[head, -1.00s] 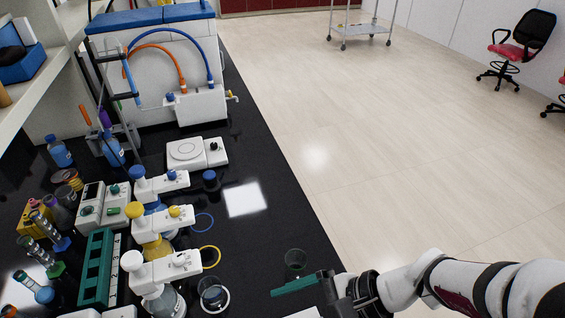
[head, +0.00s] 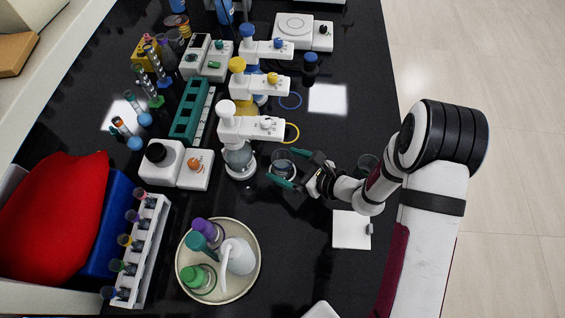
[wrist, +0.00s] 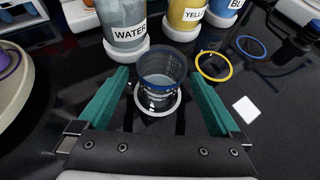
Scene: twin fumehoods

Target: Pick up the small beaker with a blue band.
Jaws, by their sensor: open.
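The small clear beaker with a blue band (wrist: 161,75) stands upright on the black bench, over a white ring (wrist: 170,108). In the head view this beaker (head: 283,159) is in front of the water bottle's stand. My gripper (head: 290,168) is open with its teal fingers on either side of the beaker. In the wrist view my gripper (wrist: 160,82) has the beaker between its fingertips, with gaps showing on both sides.
A second beaker (head: 368,164) stands to the right, partly behind my arm. The water bottle (wrist: 124,28) and yellow bottle (wrist: 185,18) stand just beyond. Yellow (wrist: 214,66) and blue rings lie nearby.

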